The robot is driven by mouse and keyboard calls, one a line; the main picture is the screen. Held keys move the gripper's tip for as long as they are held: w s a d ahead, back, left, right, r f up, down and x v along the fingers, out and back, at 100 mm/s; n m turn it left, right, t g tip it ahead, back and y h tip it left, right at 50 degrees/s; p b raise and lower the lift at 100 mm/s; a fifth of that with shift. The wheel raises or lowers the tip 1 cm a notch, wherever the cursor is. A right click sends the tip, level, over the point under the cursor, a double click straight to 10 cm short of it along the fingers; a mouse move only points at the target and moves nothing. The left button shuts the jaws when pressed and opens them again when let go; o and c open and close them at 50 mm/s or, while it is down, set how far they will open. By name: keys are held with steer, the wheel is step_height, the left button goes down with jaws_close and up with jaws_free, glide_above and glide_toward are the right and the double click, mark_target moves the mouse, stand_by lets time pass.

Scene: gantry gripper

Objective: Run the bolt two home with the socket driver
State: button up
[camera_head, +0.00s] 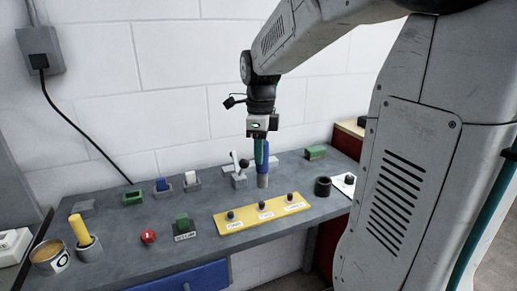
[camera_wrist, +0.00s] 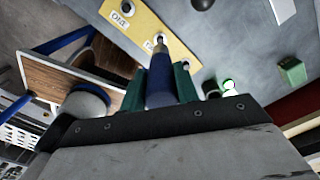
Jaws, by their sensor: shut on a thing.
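My gripper (camera_head: 261,150) has its green fingers shut on the blue socket driver (camera_head: 263,158), which hangs upright with its grey socket end (camera_head: 262,181) down. The yellow plate (camera_head: 245,219) lies on the grey bench with three dark bolts in a row, each by a small label. The middle bolt (camera_head: 262,205) shows just below the socket end in the head view, with a gap between them in the picture. In the wrist view, the driver (camera_wrist: 160,82) points toward the plate (camera_wrist: 172,22) and its tip covers part of the middle label. I cannot tell whether the socket touches anything.
A black cup (camera_head: 322,187) stands right of the plate. A green block (camera_head: 183,225) and red button (camera_head: 148,237) are to its left. A grey lever fixture (camera_head: 238,178) is behind. A yellow cylinder (camera_head: 79,230) and a mug (camera_head: 48,259) stand far left.

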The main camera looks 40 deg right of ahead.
mark_target(260, 175)
steer(key=shift+f, duration=0.1)
steer(key=shift+f, duration=2.7)
steer(key=shift+f, duration=0.3)
steer(key=shift+f, duration=0.9)
stand_by(1.2)
steer(key=shift+r, duration=0.15)
steer(key=shift+r, duration=3.4)
